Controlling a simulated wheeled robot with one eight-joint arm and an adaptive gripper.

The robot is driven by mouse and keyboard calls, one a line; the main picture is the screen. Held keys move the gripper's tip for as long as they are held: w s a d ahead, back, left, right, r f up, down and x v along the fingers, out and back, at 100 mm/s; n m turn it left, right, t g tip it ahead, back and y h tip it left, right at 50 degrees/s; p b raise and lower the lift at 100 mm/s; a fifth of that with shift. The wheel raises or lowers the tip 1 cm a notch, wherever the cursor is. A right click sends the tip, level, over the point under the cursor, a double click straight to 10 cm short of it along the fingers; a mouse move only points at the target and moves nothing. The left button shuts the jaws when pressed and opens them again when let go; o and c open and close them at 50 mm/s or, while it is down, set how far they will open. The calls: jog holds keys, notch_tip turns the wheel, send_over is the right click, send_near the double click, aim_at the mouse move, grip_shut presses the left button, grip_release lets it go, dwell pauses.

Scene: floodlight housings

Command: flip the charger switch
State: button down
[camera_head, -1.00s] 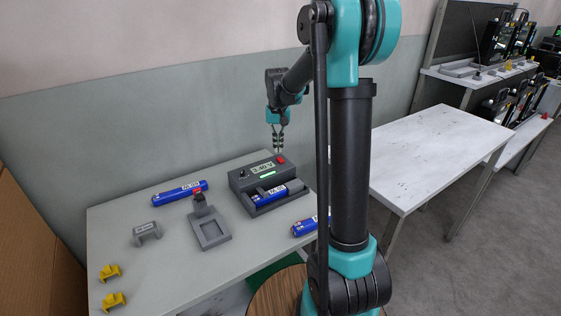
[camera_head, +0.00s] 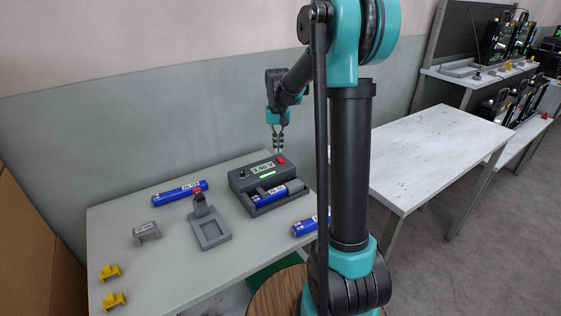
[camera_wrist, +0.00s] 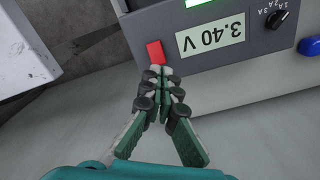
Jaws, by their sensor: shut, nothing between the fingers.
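The charger (camera_head: 262,179) is a dark grey box on the grey table, with a display reading 3.40 V, a knob, a green lit strip and a blue cell in its bay. Its red switch (camera_head: 281,160) sits at the right end of the panel; in the wrist view the switch (camera_wrist: 156,52) is beside the display (camera_wrist: 210,36). My gripper (camera_head: 279,152) is shut and empty, pointing down just above the switch. In the wrist view the closed fingertips (camera_wrist: 160,72) appear right at the switch's near edge. I cannot tell whether they touch it.
A blue cell (camera_head: 180,193) lies behind a grey stand (camera_head: 211,232) left of the charger. Another blue cell (camera_head: 305,227) lies at the front, partly behind my arm. A grey bracket (camera_head: 146,233) and yellow clips (camera_head: 110,272) are at left. A bare white table (camera_head: 440,150) stands right.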

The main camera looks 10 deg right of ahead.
aim_at(278, 157)
jog(key=shift+f, duration=0.25)
jog(key=shift+f, duration=0.35)
jog(key=shift+f, duration=0.35)
jog(key=shift+f, duration=0.3)
notch_tip(278, 157, up, 7)
jog(key=shift+f, duration=0.1)
dwell(0.4)
jog(key=shift+s, duration=0.1)
